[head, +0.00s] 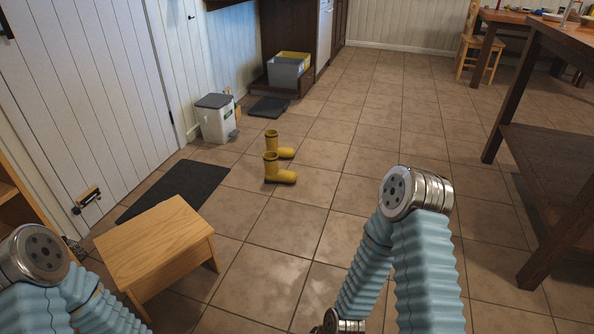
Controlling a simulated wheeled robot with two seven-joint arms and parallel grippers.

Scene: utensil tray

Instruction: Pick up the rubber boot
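Two yellow rubber boots stand upright on the tiled floor near the middle of the head view. The nearer boot (278,171) has its toe pointing right. The farther boot (278,147) stands just behind it, its toe also to the right. Both are well beyond my arms, and nothing touches them. My two arms with light blue sleeves show at the lower left and lower right. Neither gripper's fingers can be seen.
A wooden stool (155,243) stands at the front left, beside a dark mat (178,190). A white bin (216,120) is by the left wall. A wooden table (561,160) stands at right. The floor between my arms and the boots is clear.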

